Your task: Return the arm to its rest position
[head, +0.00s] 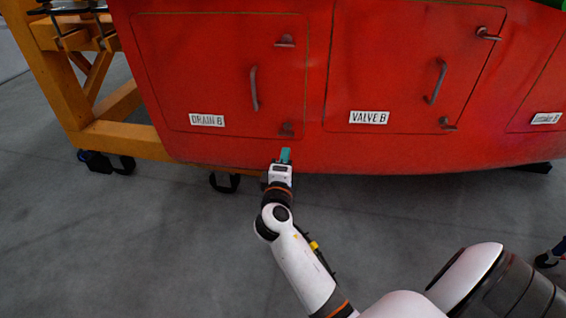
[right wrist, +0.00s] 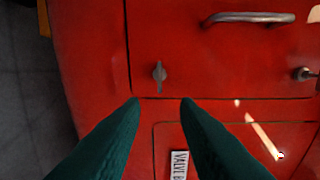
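My right arm comes in from the bottom right of the head view. Its gripper (head: 285,155) is at the lower edge of the red nosecone (head: 230,152), just below the DRAIN B panel (head: 200,80). In the right wrist view the two green fingers of the right gripper (right wrist: 161,104) are apart, with nothing between them. Beyond the fingertips lie a small latch (right wrist: 159,75) and the red panel surface. I cannot tell whether the fingers touch the nosecone. My left gripper is not in view.
A yellow wooden stand (head: 75,100) on wheels is at the left. The VALVE B panel (head: 400,60) has a handle (head: 436,82) and latches that stick out. The DRAIN B handle (head: 254,88) also sticks out. The grey floor (head: 130,240) is clear at lower left.

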